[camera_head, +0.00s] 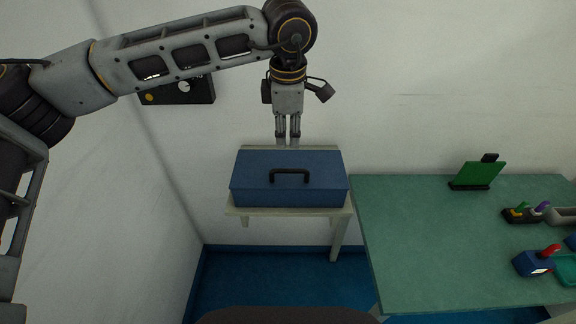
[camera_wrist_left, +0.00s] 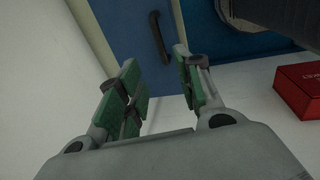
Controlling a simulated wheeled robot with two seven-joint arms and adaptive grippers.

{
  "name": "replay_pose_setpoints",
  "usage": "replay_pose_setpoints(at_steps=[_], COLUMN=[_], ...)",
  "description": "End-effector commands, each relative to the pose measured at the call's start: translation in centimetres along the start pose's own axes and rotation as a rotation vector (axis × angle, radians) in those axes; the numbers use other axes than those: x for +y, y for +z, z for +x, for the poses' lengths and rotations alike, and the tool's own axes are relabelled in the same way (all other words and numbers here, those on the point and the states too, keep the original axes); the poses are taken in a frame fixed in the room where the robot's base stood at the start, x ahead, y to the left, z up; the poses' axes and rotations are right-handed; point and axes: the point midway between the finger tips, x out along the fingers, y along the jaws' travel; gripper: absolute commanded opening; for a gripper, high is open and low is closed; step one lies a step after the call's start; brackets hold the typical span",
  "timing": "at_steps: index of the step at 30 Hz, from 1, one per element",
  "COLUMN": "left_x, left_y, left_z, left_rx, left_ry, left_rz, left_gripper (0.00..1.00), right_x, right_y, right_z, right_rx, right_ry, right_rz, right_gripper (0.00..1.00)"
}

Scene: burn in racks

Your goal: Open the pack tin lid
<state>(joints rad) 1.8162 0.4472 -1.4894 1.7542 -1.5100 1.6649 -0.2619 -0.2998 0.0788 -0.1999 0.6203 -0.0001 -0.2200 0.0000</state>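The pack tin (camera_head: 260,195) is a blue box on a small pale stand at the wall, and its lid (camera_head: 320,165) looks shut. A black bar handle (camera_head: 290,171) is on the tin's front part; the handle also shows in the left wrist view (camera_wrist_left: 157,36). My left gripper (camera_head: 288,142) points down over the tin's back edge, behind the handle. Its fingers show a gap with nothing between them in the left wrist view (camera_wrist_left: 158,68). Whether the fingertips touch the tin I cannot tell. My right gripper is not in view.
The pale stand (camera_head: 238,212) carries the tin. A green-topped table (camera_head: 420,240) is at right, with a green panel (camera_head: 478,175) and small devices. A dark wall box (camera_head: 195,92) hangs at left. A red box (camera_wrist_left: 300,88) shows in the wrist view.

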Motion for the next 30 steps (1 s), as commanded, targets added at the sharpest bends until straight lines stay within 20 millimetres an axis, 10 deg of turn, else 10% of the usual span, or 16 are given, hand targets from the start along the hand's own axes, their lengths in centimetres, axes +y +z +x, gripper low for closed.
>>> replay_pose_setpoints(at_steps=[14,30], left_x=[0.0,-0.1], left_y=[0.0,0.0], left_z=[1.7,8.6], left_rx=[-0.002,-0.001], left_ry=[-0.002,-0.003], left_rz=[0.0,0.0], left_gripper=[0.35,0.35], right_x=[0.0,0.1], right_y=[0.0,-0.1], right_z=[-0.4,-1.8], right_rx=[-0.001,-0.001], right_ry=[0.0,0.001], right_rz=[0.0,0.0], right_gripper=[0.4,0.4])
